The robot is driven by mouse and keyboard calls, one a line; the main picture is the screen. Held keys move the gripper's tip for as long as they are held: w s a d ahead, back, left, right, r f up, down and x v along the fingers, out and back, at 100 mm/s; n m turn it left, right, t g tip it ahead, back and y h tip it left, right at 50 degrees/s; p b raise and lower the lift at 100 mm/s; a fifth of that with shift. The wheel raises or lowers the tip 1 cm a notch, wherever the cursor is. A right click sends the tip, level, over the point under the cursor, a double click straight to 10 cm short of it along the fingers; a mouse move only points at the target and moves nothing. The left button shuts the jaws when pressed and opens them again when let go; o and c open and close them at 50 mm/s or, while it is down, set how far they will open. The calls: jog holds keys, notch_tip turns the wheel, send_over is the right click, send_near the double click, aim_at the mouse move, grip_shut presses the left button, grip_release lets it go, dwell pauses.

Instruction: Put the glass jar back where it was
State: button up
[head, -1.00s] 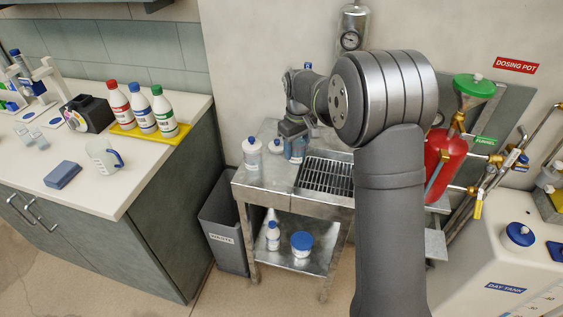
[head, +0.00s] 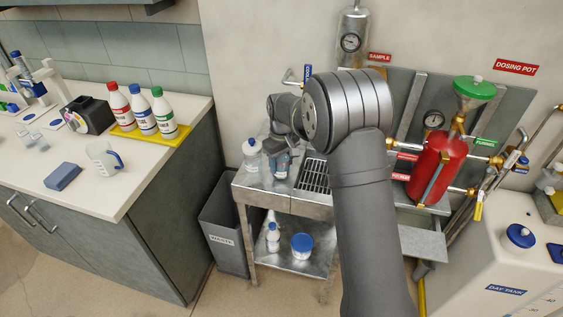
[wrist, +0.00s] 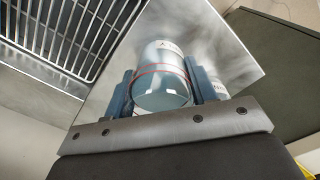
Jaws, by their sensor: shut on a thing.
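The glass jar (wrist: 163,88) is a clear cylinder with a red line around it, between the two fingers in the wrist view. My gripper (wrist: 162,92) is shut on it. In the head view my gripper (head: 282,154) is over the left part of the steel bench (head: 310,204), left of the grate, and the jar (head: 281,168) shows as a bluish shape below it. I cannot tell whether the jar's base touches the steel top.
A white bottle (head: 251,161) stands on the bench close to the left of my gripper. The drain grate (head: 315,175) is to the right. The lower shelf holds a small bottle (head: 273,237) and a blue-lidded tub (head: 302,246). A waste bin (head: 223,236) stands left of the bench.

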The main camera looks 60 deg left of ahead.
jog(key=o, duration=1.3)
jog(key=shift+f, duration=0.1)
notch_tip(320, 180, up, 12)
jog(key=shift+r, duration=0.15)
notch_tip(320, 180, down, 12)
jog(key=shift+f, duration=0.25)
jog(key=shift+r, duration=2.15)
